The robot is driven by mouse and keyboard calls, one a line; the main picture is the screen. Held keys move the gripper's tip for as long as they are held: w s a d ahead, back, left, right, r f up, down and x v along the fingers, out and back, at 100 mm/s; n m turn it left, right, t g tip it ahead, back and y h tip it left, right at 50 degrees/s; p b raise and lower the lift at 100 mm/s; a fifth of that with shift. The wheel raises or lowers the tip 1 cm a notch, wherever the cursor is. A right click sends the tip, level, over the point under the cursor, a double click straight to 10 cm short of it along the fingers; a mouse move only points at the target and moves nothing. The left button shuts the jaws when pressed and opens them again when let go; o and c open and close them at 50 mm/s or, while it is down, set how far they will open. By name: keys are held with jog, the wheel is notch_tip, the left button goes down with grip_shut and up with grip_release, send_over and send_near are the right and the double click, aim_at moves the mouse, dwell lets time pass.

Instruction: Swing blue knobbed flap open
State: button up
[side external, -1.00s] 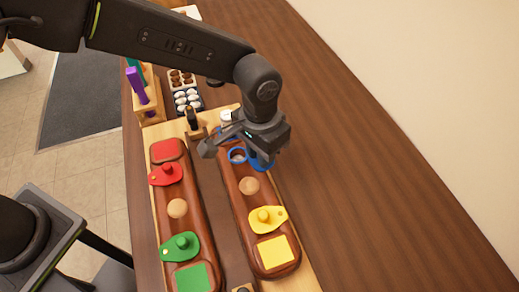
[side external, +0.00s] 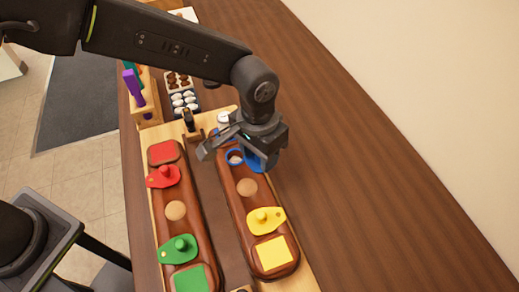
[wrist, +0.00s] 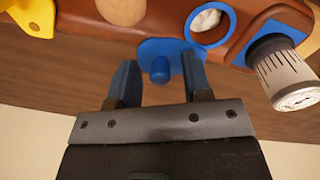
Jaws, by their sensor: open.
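The blue flap (wrist: 172,49) with its round blue knob (wrist: 160,72) shows in the wrist view, jutting out past the edge of the brown wooden body. The blue ring (wrist: 210,24) beside it is uncovered, with something whitish inside; the ring also shows in the side view (side external: 235,157). My gripper (wrist: 160,68) is open, with one finger on each side of the knob and a visible gap to it on both sides. In the side view my gripper's body hides most of the flap and the fingertips.
A ribbed, white-topped cylinder (wrist: 286,75) stands by a blue square near the right finger. A yellow flap (side external: 265,220) and a wooden ball (side external: 246,187) lie along the same body. Red (side external: 163,177) and green (side external: 180,248) flaps sit on the left body. The tabletop right is clear.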

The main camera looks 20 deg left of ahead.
jog(key=shift+r, duration=0.1)
notch_tip(320, 180, up, 14)
jog(key=shift+a+f, duration=0.2)
jog(key=shift+a, duration=0.1)
jog(key=shift+w+a, duration=0.1)
dwell(0.4)
jog(key=s+a+r+n+t, duration=0.1)
jog(key=s+a+r, duration=0.15)
jog(key=a, duration=0.55)
jog(key=s+a+r+n+t, duration=0.1)
jog(key=s+a+r+t, duration=0.15)
jog(key=a, duration=0.45)
jog(key=s+a+r+n, duration=0.1)
jog(key=s+a+r, duration=0.15)
jog(key=a, duration=0.55)
jog(key=s+a+f+n+t, duration=0.1)
jog(key=s+a+f+t, duration=0.1)
jog(key=s+a+f, duration=0.2)
jog(key=s+a, duration=0.2)
jog(key=s, duration=0.1)
jog(key=shift+s+a+f+y, duration=0.15)
jog(key=shift+s+f+y, duration=0.15)
jog(key=shift+s, duration=0.1)
